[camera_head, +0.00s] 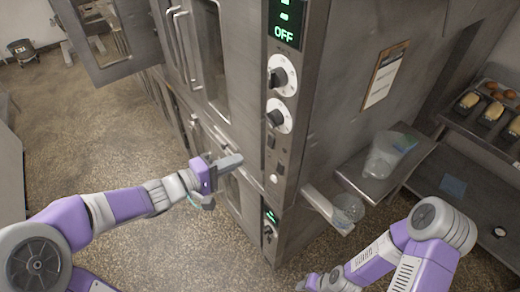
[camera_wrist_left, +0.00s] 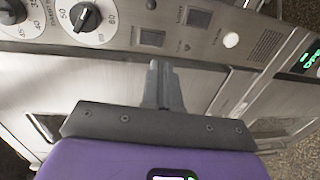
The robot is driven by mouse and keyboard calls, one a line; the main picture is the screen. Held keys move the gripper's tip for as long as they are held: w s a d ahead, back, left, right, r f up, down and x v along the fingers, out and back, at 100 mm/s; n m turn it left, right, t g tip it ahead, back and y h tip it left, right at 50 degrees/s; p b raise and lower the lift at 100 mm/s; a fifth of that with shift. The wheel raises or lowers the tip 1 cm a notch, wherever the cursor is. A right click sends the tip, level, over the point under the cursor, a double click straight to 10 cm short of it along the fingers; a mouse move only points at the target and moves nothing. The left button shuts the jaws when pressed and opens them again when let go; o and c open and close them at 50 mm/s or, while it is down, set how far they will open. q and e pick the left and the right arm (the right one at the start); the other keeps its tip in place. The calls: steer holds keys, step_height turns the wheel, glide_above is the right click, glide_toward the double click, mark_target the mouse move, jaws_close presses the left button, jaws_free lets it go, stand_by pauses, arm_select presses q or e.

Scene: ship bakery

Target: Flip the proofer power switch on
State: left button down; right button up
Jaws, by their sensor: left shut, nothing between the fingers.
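A tall steel oven unit carries a vertical control panel (camera_head: 282,100) with a green OFF display (camera_head: 285,33), two black knobs, dark rocker switches (camera_head: 271,140) and a white round button. In the left wrist view two rocker switches show, one (camera_wrist_left: 152,38) nearly above the fingertips and one (camera_wrist_left: 199,18) by a LIGHT label. A lower unit has its own small green display (camera_head: 271,215); which switch is the proofer power switch I cannot tell. My left gripper (camera_head: 230,162) is shut and empty, just left of the panel's lower part. Contact is not clear.
A clear container (camera_head: 388,155) stands on a steel shelf right of the oven, with a clear cup (camera_head: 348,208) lower beside it. A rack with bread tins (camera_head: 490,113) stands at far right. An oven door (camera_head: 100,45) hangs open at upper left. Open floor lies left.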

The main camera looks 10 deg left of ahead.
arm_select(q)
steer(key=x, duration=0.9)
steer(key=shift+w+f+b, duration=0.1)
steer(key=shift+f+b, duration=0.15)
steer(key=shift+b, duration=0.65)
steer(key=shift+r, duration=0.2)
steer(key=shift+s+a+f, duration=0.15)
steer(key=shift+s+a, duration=0.15)
steer(key=b, duration=0.2)
glide_toward(269, 146)
steer(key=s+a+f, duration=0.3)
steer(key=s+a, duration=0.1)
steer(key=s, duration=0.1)
steer(key=shift+s+a+r, duration=0.1)
steer(key=shift+a, duration=0.05)
